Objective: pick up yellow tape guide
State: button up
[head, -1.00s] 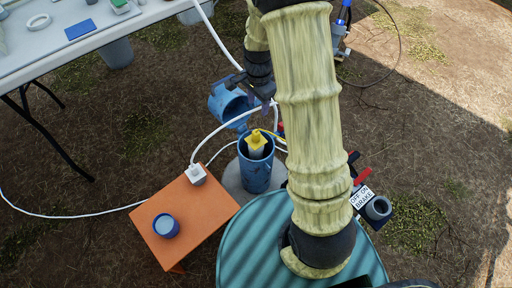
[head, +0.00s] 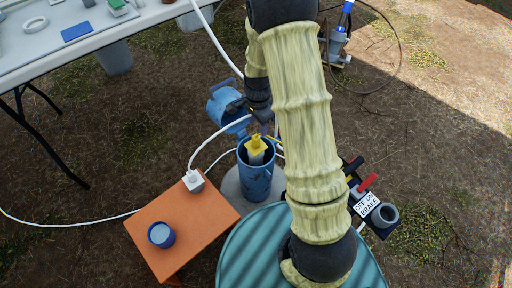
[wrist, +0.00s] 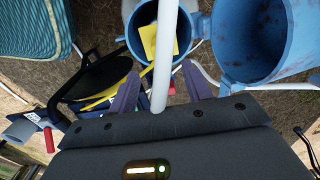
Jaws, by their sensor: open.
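The yellow tape guide (head: 257,146) sits in the mouth of the upright blue well pipe (head: 256,178) in the head view. In the wrist view the guide (wrist: 152,38) shows inside the pipe's rim, partly covered by a white hose (wrist: 164,50). My gripper (wrist: 160,88) is open, its two purple fingers apart. The white hose passes through the view between them; I cannot tell whether it touches them. The gripper is beyond and above the pipe in the head view, mostly hidden by my arm, and apart from the guide.
The blue open cap (head: 228,108) hangs beside the pipe and looms large in the wrist view. A teal ribbed drum top (head: 245,250) and a red-handled lever (head: 367,183) lie to the right.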

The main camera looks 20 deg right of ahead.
aim_at(256, 137)
notch_tip(256, 137, down, 4)
jog(key=shift+f+b, duration=0.1)
jog(key=shift+b, duration=0.5)
jog(key=f+b, duration=0.2)
jog(key=f, duration=0.1)
jog(key=f+b, duration=0.1)
jog(key=f, duration=0.1)
jog(key=shift+s+a+f, duration=0.1)
jog(key=shift+a, duration=0.2)
grip_shut()
